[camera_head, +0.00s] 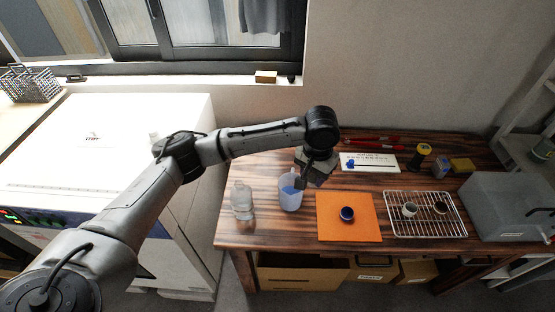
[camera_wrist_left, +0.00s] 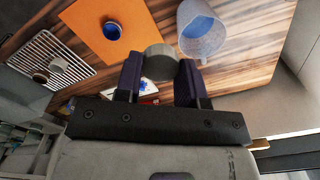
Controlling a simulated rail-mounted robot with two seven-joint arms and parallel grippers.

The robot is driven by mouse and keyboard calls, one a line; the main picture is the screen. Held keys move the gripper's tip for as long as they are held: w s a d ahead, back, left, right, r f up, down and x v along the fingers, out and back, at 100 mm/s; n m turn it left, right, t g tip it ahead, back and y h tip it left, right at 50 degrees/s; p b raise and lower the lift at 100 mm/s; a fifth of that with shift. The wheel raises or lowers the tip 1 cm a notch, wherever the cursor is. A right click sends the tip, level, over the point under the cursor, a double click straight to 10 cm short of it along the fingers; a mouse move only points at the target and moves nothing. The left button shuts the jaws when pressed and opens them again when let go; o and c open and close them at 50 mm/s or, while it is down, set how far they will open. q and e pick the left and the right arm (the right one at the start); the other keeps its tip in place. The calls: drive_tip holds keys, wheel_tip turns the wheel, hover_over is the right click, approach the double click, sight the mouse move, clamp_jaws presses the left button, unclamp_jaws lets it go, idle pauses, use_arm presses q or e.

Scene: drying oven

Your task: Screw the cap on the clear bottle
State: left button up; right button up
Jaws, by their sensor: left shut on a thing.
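The clear bottle (camera_head: 242,202) stands upright near the left end of the wooden table. My left gripper (camera_head: 312,178) is over the table, to the right of the bottle and just behind a translucent beaker. In the left wrist view my left gripper (camera_wrist_left: 158,85) is shut on a round grey cap (camera_wrist_left: 158,62), held between the two dark fingers. In the head view I cannot make out the cap. The bottle does not show in the left wrist view. My right gripper is in neither view.
The translucent beaker (camera_head: 290,194) with something blue inside stands beside the bottle. An orange mat (camera_head: 365,226) holds a dark blue cup (camera_head: 347,214). A wire rack (camera_head: 455,226) with small cups and a grey bin (camera_head: 510,205) are at the right.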

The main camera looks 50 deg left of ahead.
use_arm(q)
drive_tip(key=s+d+r+m, duration=0.2)
drive_tip(key=s+d+r, duration=0.3)
drive_tip(key=d, duration=0.5)
drive_tip(key=shift+s+r, duration=0.35)
drive_tip(key=shift+r, duration=0.3)
